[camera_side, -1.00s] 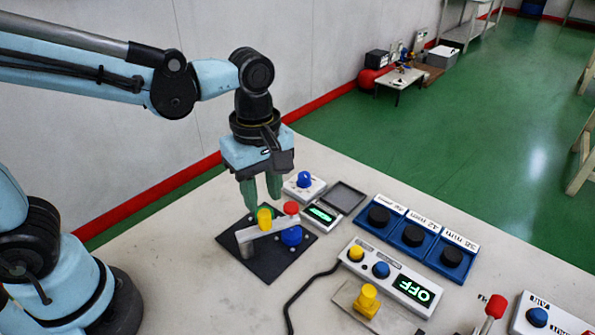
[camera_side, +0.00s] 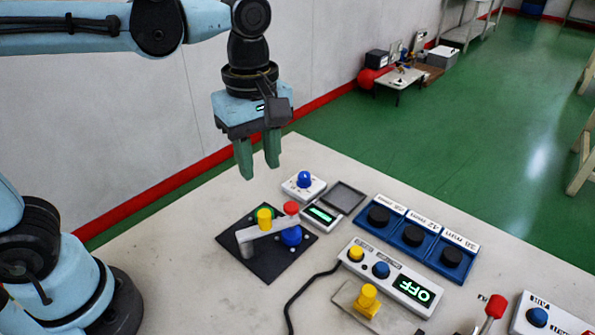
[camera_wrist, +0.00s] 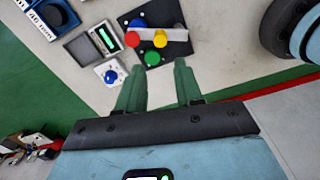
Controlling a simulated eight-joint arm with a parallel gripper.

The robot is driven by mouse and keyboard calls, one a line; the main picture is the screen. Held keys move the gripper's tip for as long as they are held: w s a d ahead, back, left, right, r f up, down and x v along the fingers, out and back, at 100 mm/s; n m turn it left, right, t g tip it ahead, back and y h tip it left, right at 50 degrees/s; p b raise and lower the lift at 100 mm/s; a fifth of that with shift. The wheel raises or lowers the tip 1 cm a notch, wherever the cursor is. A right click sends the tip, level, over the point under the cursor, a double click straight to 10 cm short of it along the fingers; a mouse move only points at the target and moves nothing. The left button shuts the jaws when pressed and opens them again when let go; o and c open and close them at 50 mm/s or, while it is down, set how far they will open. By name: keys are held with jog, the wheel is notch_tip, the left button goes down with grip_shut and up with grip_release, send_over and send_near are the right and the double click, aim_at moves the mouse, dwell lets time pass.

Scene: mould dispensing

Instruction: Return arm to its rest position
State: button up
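My gripper (camera_side: 258,155) hangs in the air above the table (camera_side: 180,226), behind the black plate, with its two green fingers pointing down. In the wrist view the gripper (camera_wrist: 158,82) shows its fingers apart with nothing between them. The black plate (camera_side: 268,268) lies on the table and carries a grey bar (camera_side: 262,230), a yellow knob (camera_side: 264,218), a red knob (camera_side: 291,208) and a blue knob (camera_side: 291,236). A green part shows on that plate in the wrist view (camera_wrist: 152,58). The fingers are clear of everything.
A blue-knobbed box (camera_side: 304,186), a small display (camera_side: 321,214) and a grey tray (camera_side: 345,197) stand beyond the plate. Blue holders with black pucks (camera_side: 413,235) and a controller reading OFF (camera_side: 412,290) are to the right. The table's left part is bare.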

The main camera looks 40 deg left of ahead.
jog(key=a+f+m+t, duration=0.2)
jog(key=a+m+t, duration=0.1)
jog(key=a+m, duration=0.2)
jog(key=a+f+m+t, duration=0.2)
jog(key=a+m+t, duration=0.2)
jog(key=m, duration=0.6)
jog(key=shift+s+a+f, duration=0.4)
jog(key=shift+a, duration=0.2)
